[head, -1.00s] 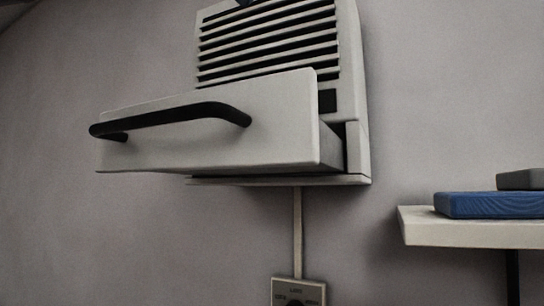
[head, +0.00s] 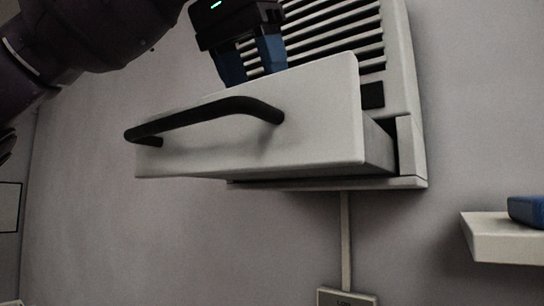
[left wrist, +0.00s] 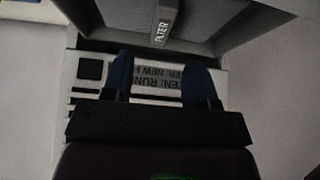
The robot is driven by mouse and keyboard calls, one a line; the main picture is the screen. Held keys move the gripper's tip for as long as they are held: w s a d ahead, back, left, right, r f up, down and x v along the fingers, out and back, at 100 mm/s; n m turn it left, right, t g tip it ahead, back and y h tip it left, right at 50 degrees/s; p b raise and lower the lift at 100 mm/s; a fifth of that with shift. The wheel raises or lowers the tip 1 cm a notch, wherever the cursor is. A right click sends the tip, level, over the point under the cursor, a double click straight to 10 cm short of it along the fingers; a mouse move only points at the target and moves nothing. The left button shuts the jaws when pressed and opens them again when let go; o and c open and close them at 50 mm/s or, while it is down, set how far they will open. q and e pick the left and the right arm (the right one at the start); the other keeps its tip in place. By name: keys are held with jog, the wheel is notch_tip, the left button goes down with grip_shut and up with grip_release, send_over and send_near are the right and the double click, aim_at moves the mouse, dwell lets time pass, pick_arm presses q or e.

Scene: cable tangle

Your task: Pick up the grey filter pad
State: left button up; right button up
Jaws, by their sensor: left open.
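My left gripper (head: 250,68) is above the open drawer in the head view, its blue fingers pointing down behind the drawer's front panel (head: 265,115). In the left wrist view the fingers (left wrist: 160,80) are spread apart with nothing between them. Beyond the tips lies a dark grey surface (left wrist: 215,18) with a pale label reading "FILTER". I cannot tell if this is the grey filter pad or the drawer's floor. The front panel hides the drawer's inside from the head view. My right gripper is not in view.
The drawer has a black bar handle (head: 205,112) and sits in a slatted wall unit (head: 408,90). A pale shelf (head: 505,245) at right carries a blue block (head: 527,210). A printed label (left wrist: 165,78) shows beneath my fingers.

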pick_arm(q)
jog(key=shift+x, duration=1)
jog(key=x, duration=0.4)
jog(key=shift+w+f, duration=0.15)
jog(key=shift+f, duration=0.1)
jog(key=shift+c, duration=0.9)
grip_shut()
